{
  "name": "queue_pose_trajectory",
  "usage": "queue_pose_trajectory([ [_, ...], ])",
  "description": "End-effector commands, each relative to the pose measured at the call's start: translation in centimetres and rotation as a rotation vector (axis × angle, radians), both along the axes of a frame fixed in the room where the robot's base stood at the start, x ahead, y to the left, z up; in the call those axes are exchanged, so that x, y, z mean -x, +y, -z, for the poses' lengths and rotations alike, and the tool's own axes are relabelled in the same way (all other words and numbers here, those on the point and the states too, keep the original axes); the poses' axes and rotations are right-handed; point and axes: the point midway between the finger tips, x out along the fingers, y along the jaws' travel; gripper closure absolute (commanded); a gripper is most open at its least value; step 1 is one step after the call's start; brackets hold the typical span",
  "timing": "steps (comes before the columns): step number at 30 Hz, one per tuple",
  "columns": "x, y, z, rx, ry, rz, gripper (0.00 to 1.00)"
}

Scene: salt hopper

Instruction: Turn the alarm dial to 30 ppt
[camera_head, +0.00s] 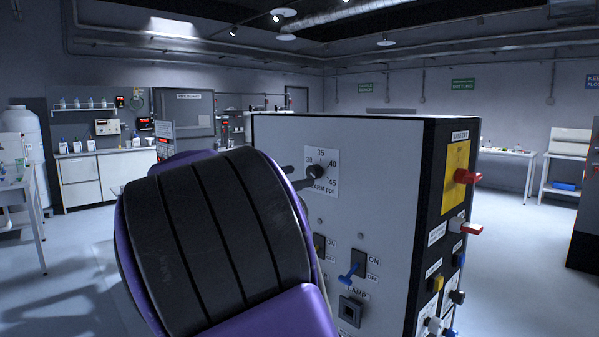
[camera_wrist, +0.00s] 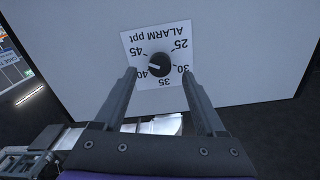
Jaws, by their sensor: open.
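The alarm dial is a dark round knob (camera_wrist: 159,65) on a white plate (camera_wrist: 172,38) marked "ALARM ppt", with numbers from 25 to 45. The plate appears upside down in the wrist view. The knob's white pointer mark points near 40, a little to the 45 side. My gripper (camera_wrist: 159,73) is open, its two fingers on either side of the knob with gaps visible. How far the fingertips are from the panel is hard to tell. In the head view the dial (camera_head: 318,171) is partly hidden by a finger and my purple and black arm.
The dial is on the pale front of a large cabinet (camera_head: 380,150). Below it are a blue-levered switch (camera_head: 352,271) and a square lamp button (camera_head: 350,310). A red lever (camera_head: 467,177) and several coloured knobs stick out from the cabinet's dark right side.

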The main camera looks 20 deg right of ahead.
Motion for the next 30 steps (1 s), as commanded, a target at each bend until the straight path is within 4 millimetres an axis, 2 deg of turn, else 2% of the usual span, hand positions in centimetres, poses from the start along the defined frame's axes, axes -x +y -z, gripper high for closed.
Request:
queue_pose_trajectory([
  [3,-0.6,-1.8,-0.1,0.001,0.001,0.002,0.27],
  [7,-1.0,-2.9,-0.1,0.001,0.001,0.001,0.27],
  [18,-1.1,-3.4,0.0,0.0,0.0,-0.001,0.27],
  [30,-1.1,-3.3,0.0,0.0,0.0,-0.001,0.99],
])
